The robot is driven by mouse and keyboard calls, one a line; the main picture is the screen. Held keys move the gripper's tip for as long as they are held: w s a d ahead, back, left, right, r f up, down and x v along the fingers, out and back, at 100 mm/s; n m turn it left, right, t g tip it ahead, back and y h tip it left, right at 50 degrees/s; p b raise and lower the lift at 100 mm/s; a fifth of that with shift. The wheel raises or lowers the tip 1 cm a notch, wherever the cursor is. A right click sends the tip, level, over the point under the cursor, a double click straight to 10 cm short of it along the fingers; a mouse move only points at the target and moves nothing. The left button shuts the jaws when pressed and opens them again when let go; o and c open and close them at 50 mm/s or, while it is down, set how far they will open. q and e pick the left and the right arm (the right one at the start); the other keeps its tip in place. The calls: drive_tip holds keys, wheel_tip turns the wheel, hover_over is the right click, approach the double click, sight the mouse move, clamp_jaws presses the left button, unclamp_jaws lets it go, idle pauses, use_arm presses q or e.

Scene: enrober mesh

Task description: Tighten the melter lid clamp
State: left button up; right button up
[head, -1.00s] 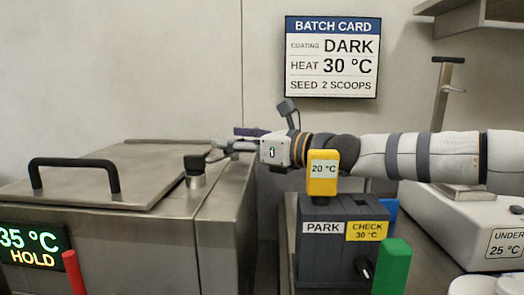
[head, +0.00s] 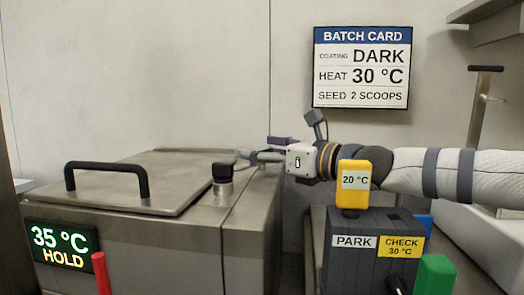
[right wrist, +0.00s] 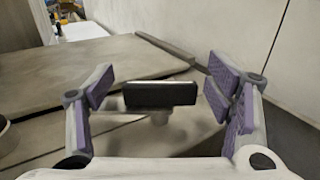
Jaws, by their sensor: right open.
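The melter lid (head: 140,180) is a flat steel plate, closed on the steel melter, with a black handle (head: 105,168). In the right wrist view a black bar on a short grey post (right wrist: 160,95), apparently the lid clamp, stands between the fingers with space on both sides. My right gripper (head: 252,156) is open at the melter's back right, its purple-padded fingers also showing in the right wrist view (right wrist: 165,100). In the head view it hides most of that bar. My left gripper is not in view.
A black-topped steel knob (head: 222,178) stands just in front of the right gripper. A display (head: 62,248) reads 35 °C HOLD. A yellow 20 °C unit (head: 354,185) sits on a dark PARK box (head: 352,262) under my right arm. The batch card (head: 361,68) hangs behind.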

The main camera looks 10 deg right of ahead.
drive_tip(key=v, duration=1.2)
